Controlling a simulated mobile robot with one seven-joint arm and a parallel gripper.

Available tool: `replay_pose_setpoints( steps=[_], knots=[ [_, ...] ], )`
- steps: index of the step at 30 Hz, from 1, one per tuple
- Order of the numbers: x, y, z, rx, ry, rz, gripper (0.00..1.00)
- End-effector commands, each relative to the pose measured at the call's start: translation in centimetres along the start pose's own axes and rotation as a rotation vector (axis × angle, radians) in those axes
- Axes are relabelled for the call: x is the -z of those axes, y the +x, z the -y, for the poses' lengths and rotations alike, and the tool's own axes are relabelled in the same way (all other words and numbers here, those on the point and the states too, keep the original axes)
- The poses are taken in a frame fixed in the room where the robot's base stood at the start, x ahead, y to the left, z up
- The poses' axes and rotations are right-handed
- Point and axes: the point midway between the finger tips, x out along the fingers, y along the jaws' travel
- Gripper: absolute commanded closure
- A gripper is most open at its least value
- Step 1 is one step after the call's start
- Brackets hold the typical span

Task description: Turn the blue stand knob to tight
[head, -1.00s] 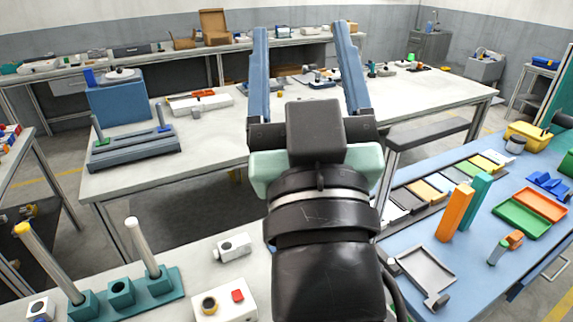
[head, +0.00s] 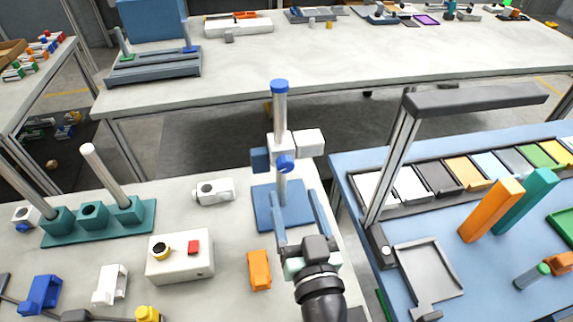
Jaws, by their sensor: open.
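The blue stand has a flat blue base (head: 264,207) and an upright grey post (head: 280,112) with a blue cap on top. A clamp with a white block (head: 309,142) sits midway up the post. The blue stand knob (head: 285,163) is on the clamp's near side, facing me. A darker blue block (head: 260,160) is at the clamp's left. My gripper (head: 293,208) is open and empty, below and in front of the knob, with its two long blue fingers apart over the base area. Its fingers appear clear of the knob. Whether the knob is loose or tight cannot be seen.
Left of the stand are a white bored block (head: 213,192), a white box (head: 180,257) with a red button, and a teal rack (head: 98,226) with tilted posts. An orange piece (head: 259,270) lies close left of my gripper. A grey overhead-arm frame (head: 392,170) stands to the right.

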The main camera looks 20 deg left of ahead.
Motion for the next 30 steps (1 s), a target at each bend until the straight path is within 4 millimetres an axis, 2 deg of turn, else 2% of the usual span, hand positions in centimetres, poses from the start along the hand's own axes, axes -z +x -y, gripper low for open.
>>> replay_pose_setpoints(
  steps=[3, 9, 15, 24, 25, 30],
  knots=[
    [0.5, 2.8, 0.1, 0.002, -0.002, -0.001, 0.28],
    [0.3, 6.0, 0.0, 0.001, -0.002, -0.001, 0.28],
    [0.1, 7.5, 0.0, -0.001, -0.002, -0.001, 0.28],
    [0.0, 7.7, 0.0, -0.001, -0.001, 0.000, 0.28],
    [0.0, 7.7, 0.0, -0.001, -0.001, 0.000, 0.30],
    [0.0, 7.7, 0.0, -0.001, -0.001, 0.000, 0.61]
  ],
)
